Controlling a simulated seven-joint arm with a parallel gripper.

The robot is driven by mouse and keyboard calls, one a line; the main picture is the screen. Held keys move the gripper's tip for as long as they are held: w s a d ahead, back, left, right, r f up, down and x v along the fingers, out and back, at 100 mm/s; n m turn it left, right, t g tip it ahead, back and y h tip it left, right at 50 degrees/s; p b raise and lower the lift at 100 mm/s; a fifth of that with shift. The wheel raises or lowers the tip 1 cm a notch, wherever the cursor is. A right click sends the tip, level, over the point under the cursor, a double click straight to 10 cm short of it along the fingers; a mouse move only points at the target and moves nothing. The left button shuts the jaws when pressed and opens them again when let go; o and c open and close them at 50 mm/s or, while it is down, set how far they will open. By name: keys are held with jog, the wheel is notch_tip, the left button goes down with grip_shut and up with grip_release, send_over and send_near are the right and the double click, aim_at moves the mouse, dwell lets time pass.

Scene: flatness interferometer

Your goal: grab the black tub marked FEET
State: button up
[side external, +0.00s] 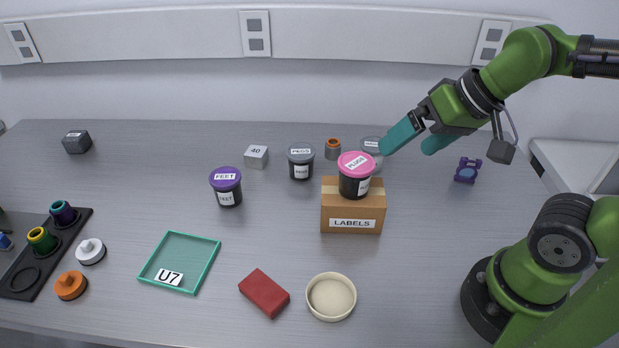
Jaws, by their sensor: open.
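The black tub marked FEET (228,196) has a purple lid with a white FEET label and stands upright on the table, left of centre. My gripper (405,145) has teal fingers that are apart and empty. It is in the air at the upper right, well to the right of the FEET tub. Near its fingertips is a black tub with a pink PLUGS lid (355,180), standing on a cardboard LABELS box (338,216). A grey-lidded PEGS tub (301,165) stands right of the FEET tub.
A grey block marked 40 (257,157) stands behind the FEET tub. In front lie a green tray marked U7 (207,268), a red block (264,293) and a cream dish (331,297). A black rack (22,287) is at the left.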

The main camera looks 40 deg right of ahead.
jog(key=w+a+f+n+g, duration=0.1)
jog(key=w+a+n+g, duration=0.15)
jog(key=w+a, duration=0.65)
jog(key=n+h, duration=0.2)
send_near(225, 176)
jog(key=shift+t, duration=0.35)
jog(key=x, duration=0.5)
jog(key=shift+s+a+f, duration=0.2)
jog(key=shift+s+f, duration=0.1)
jog(key=shift+f, duration=0.1)
jog(key=shift+x, duration=2.65)
jog(key=shift+d, duration=0.15)
jog(key=c, duration=1)
jog(key=shift+c, duration=0.2)
jog(key=shift+r, duration=0.15)
